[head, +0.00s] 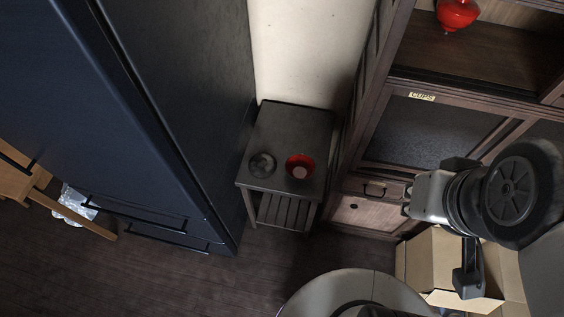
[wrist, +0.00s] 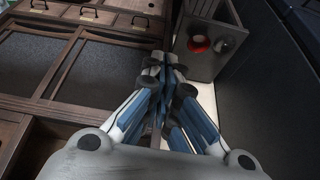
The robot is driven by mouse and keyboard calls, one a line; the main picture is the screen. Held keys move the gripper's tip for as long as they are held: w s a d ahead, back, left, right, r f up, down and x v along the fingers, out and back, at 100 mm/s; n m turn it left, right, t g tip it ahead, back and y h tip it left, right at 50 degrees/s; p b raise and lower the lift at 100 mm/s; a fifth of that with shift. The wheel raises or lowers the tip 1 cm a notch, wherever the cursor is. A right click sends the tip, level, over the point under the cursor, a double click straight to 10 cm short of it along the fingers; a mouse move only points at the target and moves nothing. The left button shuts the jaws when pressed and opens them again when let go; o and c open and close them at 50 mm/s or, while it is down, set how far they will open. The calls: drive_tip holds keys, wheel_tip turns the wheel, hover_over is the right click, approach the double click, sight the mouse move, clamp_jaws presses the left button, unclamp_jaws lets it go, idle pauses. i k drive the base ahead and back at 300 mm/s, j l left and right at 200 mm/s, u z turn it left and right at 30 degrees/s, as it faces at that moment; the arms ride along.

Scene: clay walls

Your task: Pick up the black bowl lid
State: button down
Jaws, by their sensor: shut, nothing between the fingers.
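The black bowl lid (head: 262,165) looks like a small, dark, round, shiny piece lying on the left of a small dark side table (head: 290,125). In the wrist view a small dark round shape (wrist: 221,46) beside the red bowl appears to be the same lid. My gripper (wrist: 165,62) shows in the wrist view with its blue-and-grey fingers together and nothing between them. It is well apart from the lid. In the head view my arm is at the right, and its fingers cannot be made out clearly.
A red bowl (head: 300,167) stands close to the right of the lid. A tall dark blue cabinet (head: 150,100) flanks the table's left. A wooden cupboard (head: 430,130) labelled CUPS flanks its right. An open cardboard box (head: 436,262) sits below my arm. Wooden floor (head: 200,285) lies in front.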

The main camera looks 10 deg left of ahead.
sight(262, 164)
drive_tip(key=i+j+u, duration=0.2)
drive_tip(key=i+u, duration=0.55)
drive_tip(key=k+j, duration=0.05)
